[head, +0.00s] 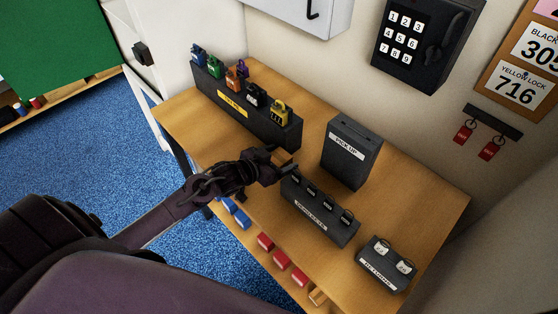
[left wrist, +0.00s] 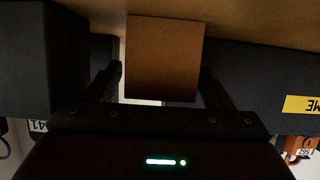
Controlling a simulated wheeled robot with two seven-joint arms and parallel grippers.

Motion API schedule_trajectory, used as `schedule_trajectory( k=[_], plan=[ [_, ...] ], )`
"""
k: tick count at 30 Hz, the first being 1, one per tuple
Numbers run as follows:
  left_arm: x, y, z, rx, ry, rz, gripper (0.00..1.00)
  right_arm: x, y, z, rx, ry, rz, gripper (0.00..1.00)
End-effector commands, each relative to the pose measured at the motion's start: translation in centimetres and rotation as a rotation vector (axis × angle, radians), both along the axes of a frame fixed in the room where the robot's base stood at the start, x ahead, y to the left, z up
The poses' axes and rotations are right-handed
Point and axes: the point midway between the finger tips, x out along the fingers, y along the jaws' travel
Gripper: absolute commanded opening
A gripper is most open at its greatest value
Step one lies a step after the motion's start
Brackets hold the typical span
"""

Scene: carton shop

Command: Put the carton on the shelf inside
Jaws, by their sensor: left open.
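My left gripper (head: 284,163) is over the table, between the padlock rack and the key rack. In the left wrist view, a plain brown box-shaped thing (left wrist: 165,58), which looks like the carton, stands between the two spread fingers (left wrist: 160,88). I see a gap beside the left finger; contact on the right is unclear. In the head view the carton is mostly hidden by my gripper. My right gripper is not in view. I cannot tell which shelf is meant; a white cabinet (head: 122,35) stands at the far left.
The wooden table (head: 425,200) holds a padlock rack (head: 235,115), a dark "PICK UP" box (head: 350,155), a key rack (head: 318,215) and a returns stand (head: 385,265). Red blocks (head: 282,260) and blue blocks show below its front edge. A keypad box (head: 425,45) hangs on the wall.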

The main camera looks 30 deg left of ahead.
Motion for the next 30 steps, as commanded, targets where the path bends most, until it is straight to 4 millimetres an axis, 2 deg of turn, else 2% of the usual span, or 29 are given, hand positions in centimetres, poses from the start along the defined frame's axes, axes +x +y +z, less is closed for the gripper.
schedule_trajectory(
  k=[7,18,26,30],
  plan=[
    [0.06,-0.04,-0.09,0.000,0.000,0.000,0.74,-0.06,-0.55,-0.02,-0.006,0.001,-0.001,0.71],
    [0.05,-0.02,-0.09,0.000,0.000,0.000,0.27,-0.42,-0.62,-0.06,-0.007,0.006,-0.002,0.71],
    [0.06,-0.01,0.05,0.000,-0.001,0.000,0.27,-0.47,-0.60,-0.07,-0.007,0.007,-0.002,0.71],
    [0.10,0.01,0.73,0.000,-0.002,0.000,0.27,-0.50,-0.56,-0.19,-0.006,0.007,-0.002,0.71]
  ],
)
